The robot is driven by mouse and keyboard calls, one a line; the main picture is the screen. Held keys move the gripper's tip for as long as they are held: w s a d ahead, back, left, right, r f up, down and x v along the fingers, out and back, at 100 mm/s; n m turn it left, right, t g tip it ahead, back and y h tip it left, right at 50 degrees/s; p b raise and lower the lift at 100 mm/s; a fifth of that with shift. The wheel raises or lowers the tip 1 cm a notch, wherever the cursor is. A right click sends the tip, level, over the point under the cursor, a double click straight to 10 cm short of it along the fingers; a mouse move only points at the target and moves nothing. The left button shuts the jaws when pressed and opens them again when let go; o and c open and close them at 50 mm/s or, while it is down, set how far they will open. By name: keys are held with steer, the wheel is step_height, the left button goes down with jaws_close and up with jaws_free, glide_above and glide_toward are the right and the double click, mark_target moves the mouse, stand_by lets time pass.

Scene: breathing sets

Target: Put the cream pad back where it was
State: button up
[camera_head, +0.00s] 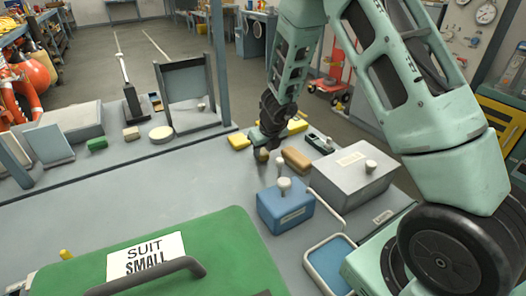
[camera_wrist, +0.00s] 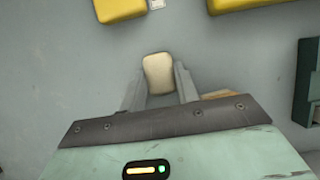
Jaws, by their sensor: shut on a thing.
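The cream pad (camera_wrist: 157,73) is between the two fingers of my gripper (camera_wrist: 158,88) in the wrist view, and its far end sticks out past the fingertips. In the head view the gripper (camera_head: 264,151) points down over the grey bench (camera_head: 150,185), with a small pale bit of the cream pad (camera_head: 263,155) at its tip. The gripper is shut on the pad. I cannot tell whether the pad touches the bench.
Near the gripper are yellow blocks (camera_head: 238,142), an orange-brown block (camera_head: 296,159), a dark green case (camera_head: 320,143), a blue box (camera_head: 285,208) and a grey box (camera_head: 350,182). A green case (camera_head: 230,250) fills the front. The bench's middle left is clear.

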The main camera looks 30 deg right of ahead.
steer(key=shift+f, duration=0.1)
steer(key=o, duration=0.5)
steer(key=shift+f, duration=0.1)
steer(key=o, duration=0.5)
steer(key=shift+c, duration=0.2)
